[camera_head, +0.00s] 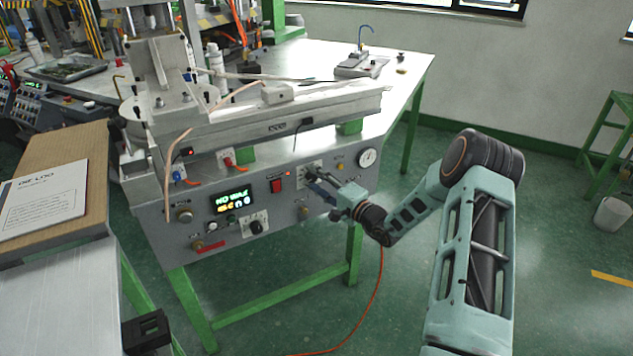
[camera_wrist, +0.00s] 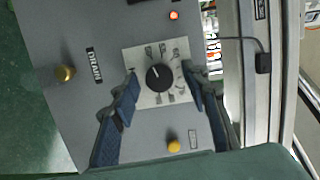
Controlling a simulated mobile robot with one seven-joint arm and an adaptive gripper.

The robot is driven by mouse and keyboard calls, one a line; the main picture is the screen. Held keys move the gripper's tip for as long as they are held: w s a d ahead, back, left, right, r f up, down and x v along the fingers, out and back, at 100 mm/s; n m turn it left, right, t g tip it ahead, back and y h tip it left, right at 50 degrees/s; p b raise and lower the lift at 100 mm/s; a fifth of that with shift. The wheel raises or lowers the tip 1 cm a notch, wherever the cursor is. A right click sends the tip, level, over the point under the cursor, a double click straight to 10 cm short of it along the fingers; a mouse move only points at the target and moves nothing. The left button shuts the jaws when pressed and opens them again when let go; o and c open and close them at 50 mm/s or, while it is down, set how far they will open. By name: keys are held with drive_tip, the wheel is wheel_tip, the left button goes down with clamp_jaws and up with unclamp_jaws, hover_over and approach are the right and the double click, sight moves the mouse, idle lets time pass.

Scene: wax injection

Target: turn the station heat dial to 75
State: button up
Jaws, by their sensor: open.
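The black round dial (camera_wrist: 159,77) sits on a pale square plate (camera_wrist: 136,56) with numbers around it, on the grey station panel. A small white mark on the dial points to the upper left in the wrist view; the number there is too blurred to read surely. My gripper (camera_wrist: 160,74) is open, with one blue finger on each side of the dial and visible gaps between fingers and dial. In the head view the dial plate (camera_head: 310,169) is on the panel's right part, and my gripper (camera_head: 316,183) reaches it from the right, partly hiding it.
A brass knob (camera_wrist: 65,73) beside a DRAIN label and a yellow knob (camera_wrist: 173,146) lie near the fingers. The panel also has a red switch (camera_head: 276,185), a lit NO WAX display (camera_head: 232,201), another black knob (camera_head: 256,227) and a round gauge (camera_head: 367,157).

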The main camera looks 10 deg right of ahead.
drive_tip(key=shift+c, duration=0.3)
clamp_jaws()
